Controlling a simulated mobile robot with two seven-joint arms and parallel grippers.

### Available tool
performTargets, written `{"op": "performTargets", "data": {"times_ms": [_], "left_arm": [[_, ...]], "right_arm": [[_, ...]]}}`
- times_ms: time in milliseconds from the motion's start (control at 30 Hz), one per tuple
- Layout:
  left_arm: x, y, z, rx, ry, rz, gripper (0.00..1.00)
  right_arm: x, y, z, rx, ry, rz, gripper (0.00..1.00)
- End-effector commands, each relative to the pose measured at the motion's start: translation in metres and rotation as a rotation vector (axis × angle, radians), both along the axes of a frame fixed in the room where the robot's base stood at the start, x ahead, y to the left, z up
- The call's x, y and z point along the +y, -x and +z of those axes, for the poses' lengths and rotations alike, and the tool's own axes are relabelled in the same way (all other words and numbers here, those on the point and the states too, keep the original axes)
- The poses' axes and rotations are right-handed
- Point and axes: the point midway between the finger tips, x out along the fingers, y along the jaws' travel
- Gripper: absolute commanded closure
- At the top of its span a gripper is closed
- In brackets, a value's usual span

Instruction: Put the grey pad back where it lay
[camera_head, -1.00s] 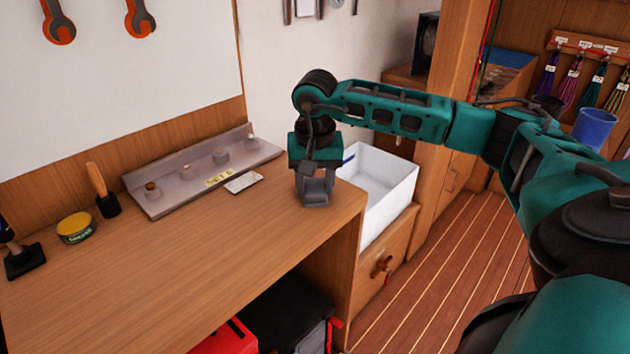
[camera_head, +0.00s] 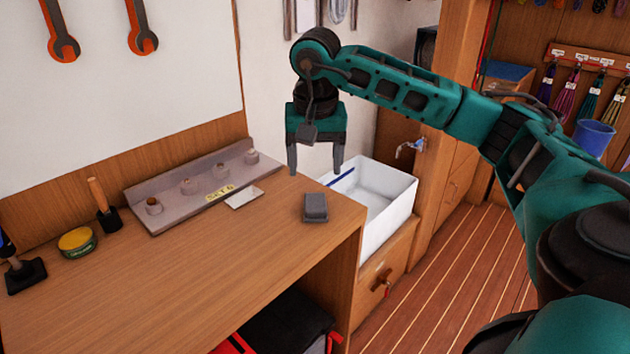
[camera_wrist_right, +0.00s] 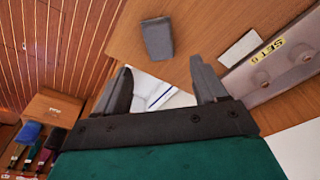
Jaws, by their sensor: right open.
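The grey pad (camera_head: 315,207) lies flat on the wooden bench top, near its right end and close to the front edge. In the right wrist view the pad (camera_wrist_right: 157,38) shows beyond my fingertips, apart from them. My right gripper (camera_head: 315,172) is open and empty, raised above the bench behind the pad. Its two spread fingers also show in the right wrist view (camera_wrist_right: 160,78). My left gripper is not in view.
A grey rack (camera_head: 200,188) with several pegs and a yellow label stands along the wall, with a small white card (camera_head: 244,198) before it. A white sink (camera_head: 385,190) adjoins the bench's right end. A yellow tin (camera_head: 77,242) and brushes stand left. The bench's front middle is clear.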

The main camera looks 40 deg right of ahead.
Motion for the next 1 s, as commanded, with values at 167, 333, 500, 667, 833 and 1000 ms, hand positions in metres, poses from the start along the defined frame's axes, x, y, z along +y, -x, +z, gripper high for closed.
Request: {"op": "performTargets", "data": {"times_ms": [167, 333, 500, 667, 833, 1000], "left_arm": [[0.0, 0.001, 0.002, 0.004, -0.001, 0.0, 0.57], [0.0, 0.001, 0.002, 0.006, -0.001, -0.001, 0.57], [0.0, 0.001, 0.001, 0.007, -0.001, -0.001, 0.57], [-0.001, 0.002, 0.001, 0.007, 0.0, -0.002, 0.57], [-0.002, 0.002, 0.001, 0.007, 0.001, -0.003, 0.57], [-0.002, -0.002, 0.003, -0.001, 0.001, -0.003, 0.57]], "right_arm": [[0.003, 0.002, 0.025, -0.001, 0.0, 0.0, 0.29], [0.003, 0.004, 0.031, 0.0, 0.0, 0.0, 0.29], [0.003, 0.004, 0.031, 0.0, 0.0, 0.0, 0.29], [0.003, 0.004, 0.031, 0.0, 0.0, 0.0, 0.29], [0.003, 0.004, 0.031, 0.0, 0.0, 0.0, 0.29], [0.003, 0.004, 0.031, 0.0, 0.0, 0.0, 0.29]]}}
